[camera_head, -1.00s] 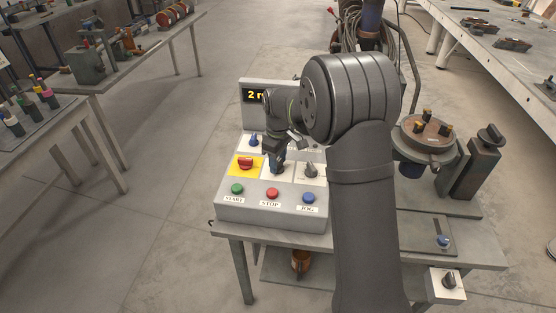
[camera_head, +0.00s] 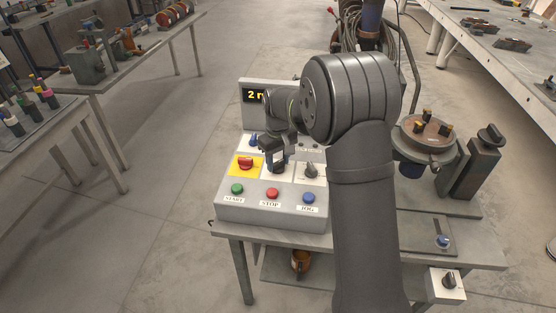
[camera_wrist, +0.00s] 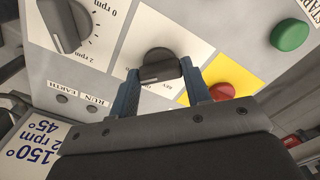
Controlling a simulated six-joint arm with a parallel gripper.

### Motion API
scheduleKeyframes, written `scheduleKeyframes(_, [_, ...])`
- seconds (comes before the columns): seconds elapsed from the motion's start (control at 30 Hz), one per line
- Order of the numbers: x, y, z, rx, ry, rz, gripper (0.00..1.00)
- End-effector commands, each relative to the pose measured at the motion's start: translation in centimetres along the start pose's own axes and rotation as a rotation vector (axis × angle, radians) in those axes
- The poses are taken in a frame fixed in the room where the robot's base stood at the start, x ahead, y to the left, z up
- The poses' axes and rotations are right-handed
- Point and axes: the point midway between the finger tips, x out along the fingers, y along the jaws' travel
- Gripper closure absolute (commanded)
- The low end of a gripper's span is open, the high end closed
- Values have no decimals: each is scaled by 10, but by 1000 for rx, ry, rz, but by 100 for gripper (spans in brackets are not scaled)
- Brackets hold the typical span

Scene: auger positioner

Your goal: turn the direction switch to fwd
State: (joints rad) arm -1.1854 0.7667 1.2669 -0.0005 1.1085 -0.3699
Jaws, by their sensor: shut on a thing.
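The direction switch is a dark round knob (camera_wrist: 160,63) on a white plate (camera_wrist: 185,38), with part of a REV label showing beside it in the wrist view. My gripper (camera_wrist: 161,70) has one blue finger on each side of this knob and is shut on it. A light mark shows on the knob's near lower-left side. A FWD label cannot be made out. In the head view my gripper (camera_head: 278,168) is down at the middle of the control box (camera_head: 228,211) and hides most of the switch.
A red knob on a yellow plate (camera_head: 236,170) sits close to the left of my gripper, and a dark knob (camera_head: 311,171) to the right. Green START (camera_head: 237,188), red STOP (camera_head: 272,193) and blue JOG (camera_head: 308,197) buttons line the front. A display (camera_head: 255,95) stands behind.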

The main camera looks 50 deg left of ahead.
Motion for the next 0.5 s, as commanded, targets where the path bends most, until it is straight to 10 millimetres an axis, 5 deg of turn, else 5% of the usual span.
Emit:
scheduleKeyframes(0.23, [-1,0,0,2,2,0,79])
scheduleKeyframes(0.27, [-1,0,0,2,2,0,54])
scheduleKeyframes(0.37, [-1,0,0,1,2,0,35])
scheduleKeyframes(0.5, [0,0,0,1,1,0,34])
